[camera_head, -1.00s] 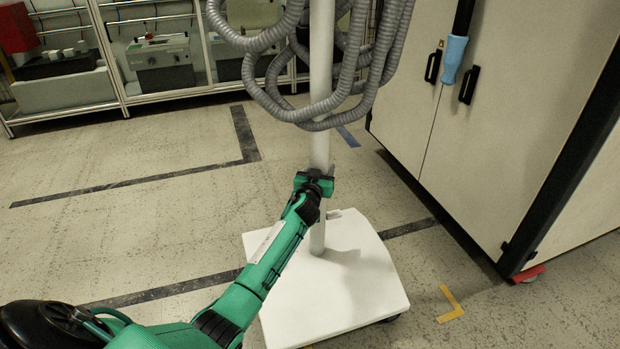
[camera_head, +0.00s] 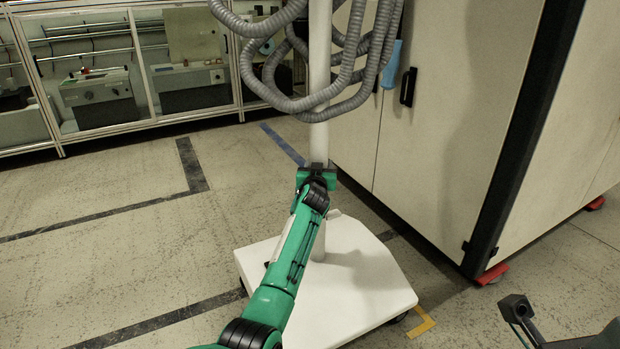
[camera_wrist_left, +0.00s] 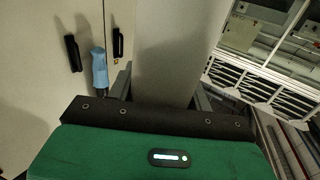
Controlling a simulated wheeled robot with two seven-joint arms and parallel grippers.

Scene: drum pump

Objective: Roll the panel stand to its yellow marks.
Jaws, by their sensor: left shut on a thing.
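The panel stand has a white wheeled base (camera_head: 345,290), a pale upright post (camera_head: 319,135) and coiled grey hose hanging around the post's upper part. My left gripper (camera_head: 317,172) is shut on the post a little above the base. In the left wrist view the post (camera_wrist_left: 175,60) rises between the gripper's fingers (camera_wrist_left: 168,98). A yellow corner mark (camera_head: 422,322) lies on the floor just right of the base's front right corner, close to a caster. Other yellow marks are not visible.
A large cream cabinet (camera_head: 440,130) with a black corner edge and red feet (camera_head: 492,273) stands close on the right. Glazed shelving (camera_head: 100,95) lines the back. Dark floor stripes and a blue stripe (camera_head: 283,144) mark the floor. The floor at left is clear.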

